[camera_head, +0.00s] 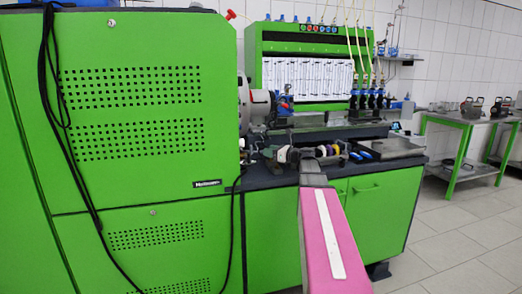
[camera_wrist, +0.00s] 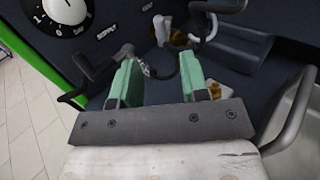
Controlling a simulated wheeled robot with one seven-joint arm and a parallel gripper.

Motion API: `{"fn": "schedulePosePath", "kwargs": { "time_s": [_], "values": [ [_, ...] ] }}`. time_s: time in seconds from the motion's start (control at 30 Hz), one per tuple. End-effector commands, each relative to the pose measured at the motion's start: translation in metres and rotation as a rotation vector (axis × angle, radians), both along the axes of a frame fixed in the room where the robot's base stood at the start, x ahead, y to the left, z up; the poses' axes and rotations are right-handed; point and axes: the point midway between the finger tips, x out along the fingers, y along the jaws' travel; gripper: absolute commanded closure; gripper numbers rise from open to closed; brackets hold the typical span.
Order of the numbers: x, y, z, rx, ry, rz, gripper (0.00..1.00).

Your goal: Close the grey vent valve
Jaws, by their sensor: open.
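My gripper (camera_wrist: 158,82) has two green fingers, set wide apart with nothing held between them. A dark grey lever handle (camera_wrist: 82,68) lies left of the left finger, with a grey metal fitting (camera_wrist: 125,52) near that finger's tip. Another dark lever (camera_wrist: 220,8) stands at the upper right, above a brass fitting (camera_wrist: 180,40). I cannot tell for certain which of these is the grey vent valve. A dark curved hose or handle shows between the fingers. In the head view my pink arm reaches to the bench, and the valve cannot be made out.
A metal bar handle (camera_wrist: 292,108) stands at the right. In the head view a large green cabinet (camera_head: 130,120) fills the left; open floor (camera_head: 450,240) lies at the right.

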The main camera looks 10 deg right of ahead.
Motion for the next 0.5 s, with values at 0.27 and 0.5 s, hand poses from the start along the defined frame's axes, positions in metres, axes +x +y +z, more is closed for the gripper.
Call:
{"fn": "schedulePosePath", "kwargs": {
  "time_s": [0.27,0.5],
  "values": [
    [0.014,0.013,-0.001,0.0,0.0,0.002,0.59],
    [0.044,0.044,-0.001,0.0,0.0,0.003,0.59]
  ]
}}
